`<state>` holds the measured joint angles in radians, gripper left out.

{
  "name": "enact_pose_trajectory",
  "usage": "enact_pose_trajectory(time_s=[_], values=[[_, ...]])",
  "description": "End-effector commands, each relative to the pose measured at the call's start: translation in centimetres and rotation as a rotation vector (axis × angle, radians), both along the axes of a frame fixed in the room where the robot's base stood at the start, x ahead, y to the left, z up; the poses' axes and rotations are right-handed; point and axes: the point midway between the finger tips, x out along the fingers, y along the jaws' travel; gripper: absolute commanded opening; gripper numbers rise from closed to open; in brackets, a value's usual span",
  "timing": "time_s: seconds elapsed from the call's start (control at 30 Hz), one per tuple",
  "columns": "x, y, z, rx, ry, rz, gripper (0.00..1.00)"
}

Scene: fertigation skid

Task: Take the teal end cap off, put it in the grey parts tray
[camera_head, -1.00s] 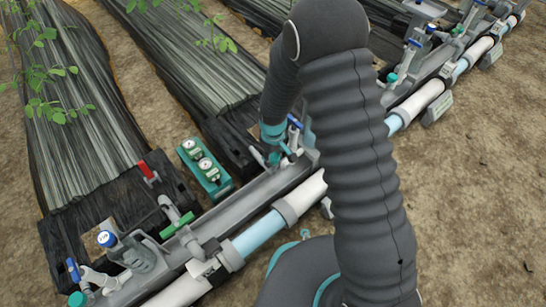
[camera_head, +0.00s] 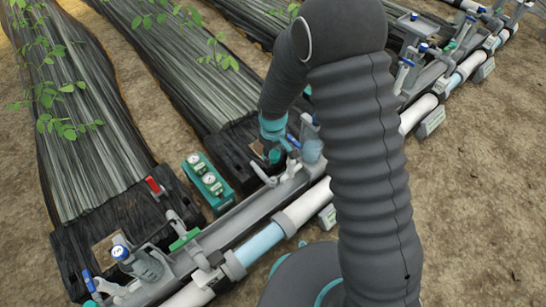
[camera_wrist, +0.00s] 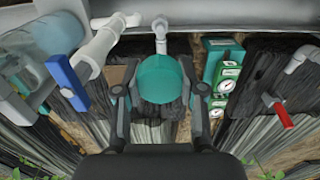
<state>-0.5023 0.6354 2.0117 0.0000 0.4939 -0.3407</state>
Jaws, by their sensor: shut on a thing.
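The teal end cap (camera_wrist: 160,78) is between the two fingers of my gripper (camera_wrist: 160,94), which is shut on it. In the wrist view, a pale grey pipe stub (camera_wrist: 160,38) shows just beyond the cap; I cannot tell whether they touch. In the head view, my gripper (camera_head: 273,150) is above the skid, right of the teal gauge block, and the cap is mostly hidden.
A teal gauge block (camera_head: 207,183) is close to my gripper and also shows in the wrist view (camera_wrist: 226,75). A blue-handled valve (camera_wrist: 66,82) is left of the fingers, a red handle (camera_wrist: 278,111) right. Bare soil (camera_head: 475,220) is free at the right.

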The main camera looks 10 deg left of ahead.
Motion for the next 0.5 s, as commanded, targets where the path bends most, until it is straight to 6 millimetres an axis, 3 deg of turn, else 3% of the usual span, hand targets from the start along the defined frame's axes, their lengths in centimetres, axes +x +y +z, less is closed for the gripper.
enact_pose_trajectory(time_s=[0.03,0.5], values=[[0.0,0.0,1.1,0.001,-0.001,0.0,0.06],[0.0,0.0,7.1,0.0,0.0,0.0,0.06]])
